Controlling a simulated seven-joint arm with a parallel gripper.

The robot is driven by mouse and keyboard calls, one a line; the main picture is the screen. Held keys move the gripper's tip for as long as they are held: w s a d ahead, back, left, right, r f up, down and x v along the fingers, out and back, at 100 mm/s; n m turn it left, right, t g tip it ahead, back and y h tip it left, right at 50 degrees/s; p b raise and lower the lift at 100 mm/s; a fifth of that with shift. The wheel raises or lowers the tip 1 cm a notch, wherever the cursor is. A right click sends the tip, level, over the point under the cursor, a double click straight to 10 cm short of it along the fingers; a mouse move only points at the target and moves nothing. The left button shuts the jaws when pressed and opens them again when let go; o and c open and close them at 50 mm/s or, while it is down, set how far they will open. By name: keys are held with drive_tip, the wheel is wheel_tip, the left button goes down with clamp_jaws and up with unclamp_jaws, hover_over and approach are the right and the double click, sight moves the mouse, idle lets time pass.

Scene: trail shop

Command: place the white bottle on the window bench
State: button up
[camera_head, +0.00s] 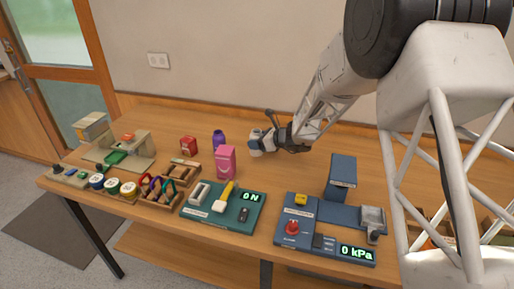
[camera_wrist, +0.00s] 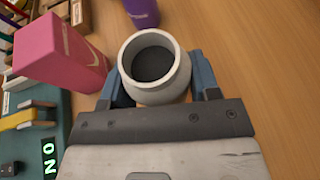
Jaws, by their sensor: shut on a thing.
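The bottle has a round mouth with a dark inside, facing the wrist camera. In the head view the white bottle (camera_head: 255,143) shows as a small pale shape at the gripper's tip. I cannot tell whether its base touches the bench. No separate bench is clearly marked as the window bench; a glazed door stands at the left.
The pink box (camera_head: 226,161) and purple bottle (camera_head: 218,140) stand close by the gripper. In front are a green panel (camera_head: 238,215) reading ON and a blue unit (camera_head: 330,215) reading 0 kPa. Several small goods crowd the left end. Bare wood lies right of the gripper.

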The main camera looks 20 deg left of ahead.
sight(259, 132)
drive_tip(key=shift+f, duration=1.55)
drive_tip(key=shift+f, duration=0.1)
drive_tip(key=o, duration=1)
drive_tip(key=shift+o, duration=0.2)
drive_tip(key=shift+d, duration=0.1)
drive_tip(key=v, duration=0.5)
drive_tip(key=shift+r, duration=3.65)
